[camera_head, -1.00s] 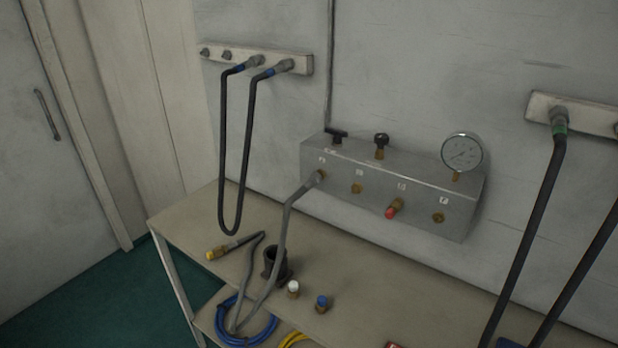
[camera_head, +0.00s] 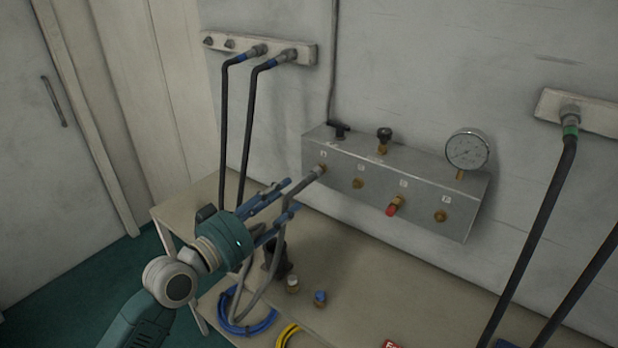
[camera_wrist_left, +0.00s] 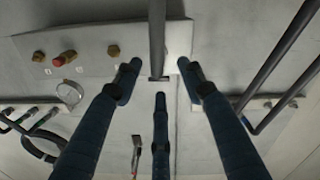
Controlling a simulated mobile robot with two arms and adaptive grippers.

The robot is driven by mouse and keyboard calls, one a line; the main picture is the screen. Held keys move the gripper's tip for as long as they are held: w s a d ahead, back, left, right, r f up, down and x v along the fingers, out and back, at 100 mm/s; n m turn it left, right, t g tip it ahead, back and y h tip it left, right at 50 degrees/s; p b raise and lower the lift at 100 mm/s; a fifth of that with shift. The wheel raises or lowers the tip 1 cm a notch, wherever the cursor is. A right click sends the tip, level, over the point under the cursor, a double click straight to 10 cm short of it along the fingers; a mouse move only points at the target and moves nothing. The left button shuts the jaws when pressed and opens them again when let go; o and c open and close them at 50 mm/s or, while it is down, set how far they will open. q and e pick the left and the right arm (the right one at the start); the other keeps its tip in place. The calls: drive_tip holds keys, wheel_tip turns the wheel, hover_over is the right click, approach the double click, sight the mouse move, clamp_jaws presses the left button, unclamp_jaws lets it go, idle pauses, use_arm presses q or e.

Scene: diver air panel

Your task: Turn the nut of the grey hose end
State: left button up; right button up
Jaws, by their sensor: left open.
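The grey hose (camera_head: 288,222) rises from the table and its end (camera_head: 312,176) sits on the leftmost port of the metal panel (camera_head: 345,203). My left gripper (camera_head: 289,197) is open, with its blue fingers pointing at the panel. It is just short of the hose end, to its lower left, and grips nothing. In the left wrist view, the grey hose (camera_wrist_left: 157,38) comes down from the top edge between the spread fingertips of the left gripper (camera_wrist_left: 160,82). The nut is too small to make out clearly. My right gripper is not in view.
Two black hoses (camera_head: 224,125) hang from the wall rail at left, near my left arm. A black cup (camera_head: 277,262), a white-topped fitting (camera_head: 292,284) and a blue-topped fitting (camera_head: 320,298) stand on the table below. A gauge (camera_head: 467,150) stands on the panel's right.

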sight(304, 183)
use_arm(q)
drive_tip(key=p+x, duration=0.2)
drive_tip(key=x, duration=0.7)
drive_tip(key=shift+w+d, duration=0.25)
drive_tip(key=shift+w, duration=0.05)
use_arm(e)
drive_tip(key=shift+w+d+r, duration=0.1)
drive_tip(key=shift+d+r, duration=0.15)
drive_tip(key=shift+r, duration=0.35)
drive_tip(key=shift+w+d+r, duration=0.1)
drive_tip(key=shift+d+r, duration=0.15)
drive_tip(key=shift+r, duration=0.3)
use_arm(q)
drive_tip(key=shift+f, duration=0.1)
clamp_jaws()
